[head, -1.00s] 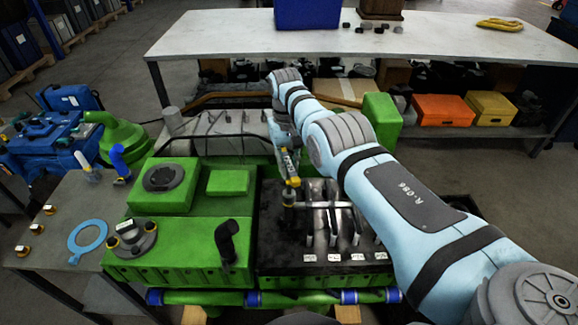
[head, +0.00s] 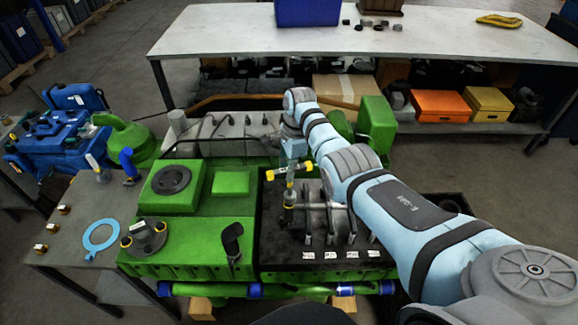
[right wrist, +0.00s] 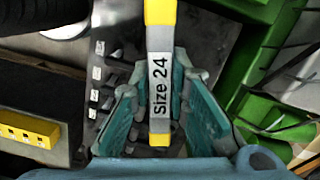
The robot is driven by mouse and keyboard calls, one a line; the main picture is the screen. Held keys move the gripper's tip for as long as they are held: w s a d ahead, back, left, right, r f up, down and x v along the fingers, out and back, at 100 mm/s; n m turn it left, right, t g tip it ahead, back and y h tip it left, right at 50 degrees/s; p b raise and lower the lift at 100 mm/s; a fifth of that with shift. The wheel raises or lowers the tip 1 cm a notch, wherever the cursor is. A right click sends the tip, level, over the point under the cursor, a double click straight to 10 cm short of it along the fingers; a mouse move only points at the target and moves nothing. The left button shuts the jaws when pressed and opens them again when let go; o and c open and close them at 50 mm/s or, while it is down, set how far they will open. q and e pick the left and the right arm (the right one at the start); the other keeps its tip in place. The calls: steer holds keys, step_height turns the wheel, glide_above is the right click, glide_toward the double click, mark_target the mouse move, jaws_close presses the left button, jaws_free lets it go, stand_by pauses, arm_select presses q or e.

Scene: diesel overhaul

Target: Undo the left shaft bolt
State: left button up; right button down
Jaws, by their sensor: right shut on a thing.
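My right gripper (head: 292,157) is over the dark open bay of the green engine (head: 165,255), shut on a wrench (head: 275,171). The wrench has a pale handle with yellow ends, and its label reads "Size 24" in the right wrist view (right wrist: 160,85), where it lies between my teal fingers (right wrist: 162,110). In the head view the handle lies crosswise, and its stem points down to the left end of the shaft (head: 318,206). The left shaft bolt is hidden under the stem; I cannot tell how they touch. My left gripper is not in view.
Several upright levers and white tags (head: 330,255) stand in the bay right of the wrench. A black bent pipe (head: 232,240) rises to the left. A side table (head: 62,262) holds a blue ring (head: 101,236). A long white table (head: 240,35) stands behind.

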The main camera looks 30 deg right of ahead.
steer(key=m, duration=0.3)
steer(key=shift+w+m+t, duration=0.1)
steer(key=shift+m+t, duration=0.2)
steer(key=shift+m, duration=0.1)
steer(key=m, duration=0.3)
steer(key=shift+m, duration=0.3)
steer(key=m, duration=0.3)
steer(key=shift+m+h, duration=0.4)
steer(key=m, duration=0.4)
steer(key=shift+w+t+h, duration=0.1)
steer(key=shift+t+h, duration=0.2)
steer(key=shift+f, duration=0.1)
